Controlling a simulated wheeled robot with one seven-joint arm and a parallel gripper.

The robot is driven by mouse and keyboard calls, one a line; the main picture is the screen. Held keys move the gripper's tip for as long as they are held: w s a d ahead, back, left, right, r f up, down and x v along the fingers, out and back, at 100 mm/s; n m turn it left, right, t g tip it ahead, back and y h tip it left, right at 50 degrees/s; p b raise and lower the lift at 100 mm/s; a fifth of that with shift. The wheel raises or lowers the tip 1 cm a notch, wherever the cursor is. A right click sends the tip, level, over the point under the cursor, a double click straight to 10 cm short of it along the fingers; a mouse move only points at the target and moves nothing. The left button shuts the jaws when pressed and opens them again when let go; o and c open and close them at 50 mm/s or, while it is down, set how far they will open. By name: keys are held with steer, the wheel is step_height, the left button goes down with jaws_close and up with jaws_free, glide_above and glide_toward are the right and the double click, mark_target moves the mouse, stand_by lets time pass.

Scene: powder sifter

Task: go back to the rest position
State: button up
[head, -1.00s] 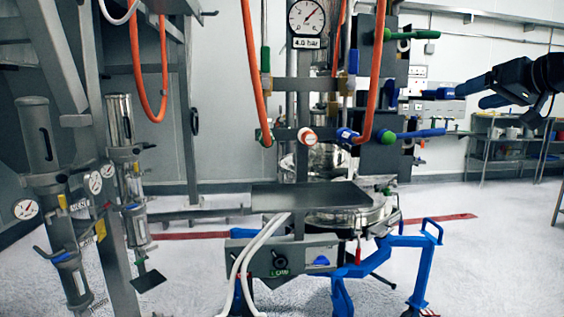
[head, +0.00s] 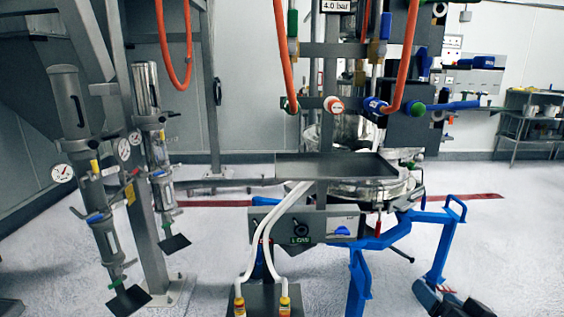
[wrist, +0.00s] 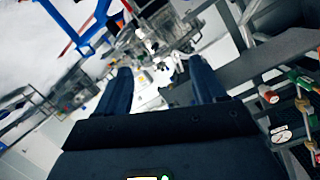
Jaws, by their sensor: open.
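The powder sifter (head: 368,188), a round steel body, stands on a blue tubular frame (head: 448,218) in the middle right of the head view. My gripper looks apart from the frame, though the exact gap cannot be told.
A grey control box (head: 300,228) and flat tray (head: 240,182) stand before the sifter. Orange hoses (head: 281,60) hang above. A steel shelf (head: 527,125) is far right. Pale floor (head: 510,240) is open at right.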

steer(key=s+a+f, duration=0.2)
steer(key=s, duration=0.6)
steer(key=s+a+f+n+h, duration=0.1)
steer(key=s+a+f, duration=0.1)
steer(key=s, duration=0.6)
steer(key=s+a+f, duration=0.3)
steer(key=s, duration=0.6)
steer(key=s+r+n, duration=0.1)
steer(key=s+r, duration=0.2)
steer(key=s, duration=0.3)
steer(key=s+r+n, duration=0.1)
steer(key=s+r, duration=0.1)
steer(key=s, duration=0.3)
steer(key=s+a+r+n, duration=0.1)
steer(key=s+r+n, duration=0.1)
steer(key=s, duration=0.4)
steer(key=shift+s+r+y, duration=0.3)
steer(key=shift+r+y, duration=0.1)
steer(key=shift+r, duration=0.45)
steer(key=shift+c, duration=0.4)
